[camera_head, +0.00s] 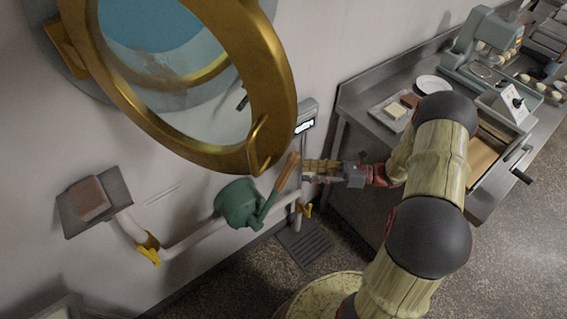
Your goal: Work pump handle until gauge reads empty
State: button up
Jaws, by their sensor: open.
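The green pump (237,203) is mounted on a white pipe low on the wall. Its pump handle (286,173) has a wooden grip and slants up to the right from a green lever. My gripper (306,171) is open and reaches in from the right, its fingertips right beside the wooden grip. I cannot tell whether they touch it or lie around it. The gauge (304,126) is a small pale dial on a grey box on the wall, just above my gripper. Its reading is too small to make out.
A large brass porthole ring (270,90) stands open above the pump. A steel counter (360,98) with a tray and machines is at right. A floor grate (305,243) lies below.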

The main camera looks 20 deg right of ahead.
aim_at(286, 171)
jog(key=x, duration=0.2)
jog(key=b+x, duration=0.1)
jog(key=x, duration=0.4)
jog(key=shift+s+a+r+b, duration=0.1)
jog(key=shift+a+r+b, duration=0.3)
jog(key=shift+a, duration=0.1)
jog(key=shift+c, duration=0.7)
grip_shut()
